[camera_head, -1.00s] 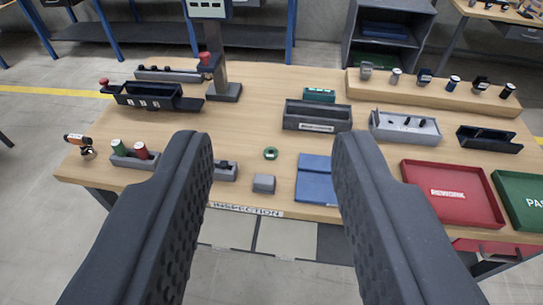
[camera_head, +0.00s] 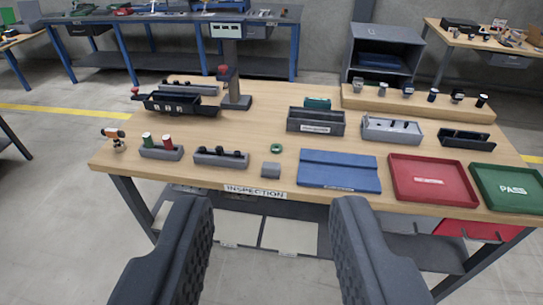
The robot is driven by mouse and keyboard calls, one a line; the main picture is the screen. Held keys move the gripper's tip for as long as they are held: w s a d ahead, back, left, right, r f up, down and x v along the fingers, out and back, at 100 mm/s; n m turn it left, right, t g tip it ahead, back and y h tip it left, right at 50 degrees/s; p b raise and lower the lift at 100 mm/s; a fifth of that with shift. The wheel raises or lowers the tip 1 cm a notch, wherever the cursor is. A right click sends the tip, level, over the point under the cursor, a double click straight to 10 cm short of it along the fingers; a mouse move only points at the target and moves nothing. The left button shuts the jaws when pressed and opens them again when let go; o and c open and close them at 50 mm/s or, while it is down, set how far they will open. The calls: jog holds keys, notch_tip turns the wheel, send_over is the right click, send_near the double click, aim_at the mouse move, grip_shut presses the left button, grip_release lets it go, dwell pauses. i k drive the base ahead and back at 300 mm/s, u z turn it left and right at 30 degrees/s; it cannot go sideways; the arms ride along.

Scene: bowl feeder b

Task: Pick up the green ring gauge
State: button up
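The green ring gauge (camera_head: 277,148) is a small dark green ring lying flat on the wooden inspection table (camera_head: 235,137). It lies just behind a small grey block (camera_head: 271,170) and left of the blue mat (camera_head: 339,168). My gripper (camera_head: 272,203) is wide open and empty. Its two dark fingers are in front of the table's near edge, and the ring shows between and beyond them, well apart from both.
A grey holder (camera_head: 221,158) stands left of the ring, and a grey box (camera_head: 316,122) stands behind it to the right. A red tray (camera_head: 432,181) and a green PASS tray (camera_head: 510,187) are at right. A tall stand (camera_head: 233,77) rises at the back left.

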aim_at(276, 148)
jog(key=u, duration=0.35)
jog(key=i, duration=1.8)
jog(key=z, duration=0.65)
